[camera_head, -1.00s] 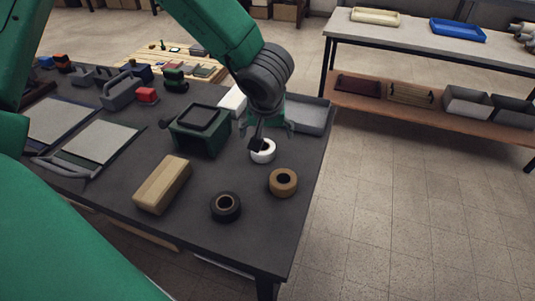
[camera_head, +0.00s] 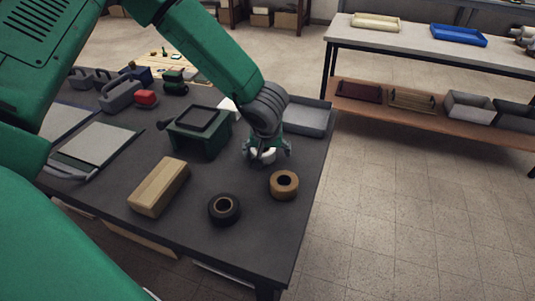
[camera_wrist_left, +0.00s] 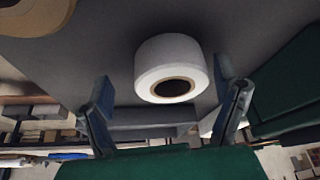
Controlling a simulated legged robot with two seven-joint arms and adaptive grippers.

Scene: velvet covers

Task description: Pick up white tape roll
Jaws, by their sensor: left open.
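The white tape roll (camera_head: 262,156) lies on the dark table near its right edge, partly hidden by my left gripper in the head view. In the left wrist view the white tape roll (camera_wrist_left: 172,68) shows whole, with a dark core. My left gripper (camera_head: 267,152) is just over the roll. In the wrist view its two fingers (camera_wrist_left: 165,95) are spread wide, one on each side of the roll, and apart from it. The left gripper is open and holds nothing. My right gripper is in neither view.
A brown tape roll (camera_head: 284,185) and a black tape roll (camera_head: 224,209) lie nearer the front. A tan block (camera_head: 159,187) and a green container (camera_head: 200,133) stand to the left. A grey tray (camera_head: 306,117) is behind the gripper. The table's right edge is close.

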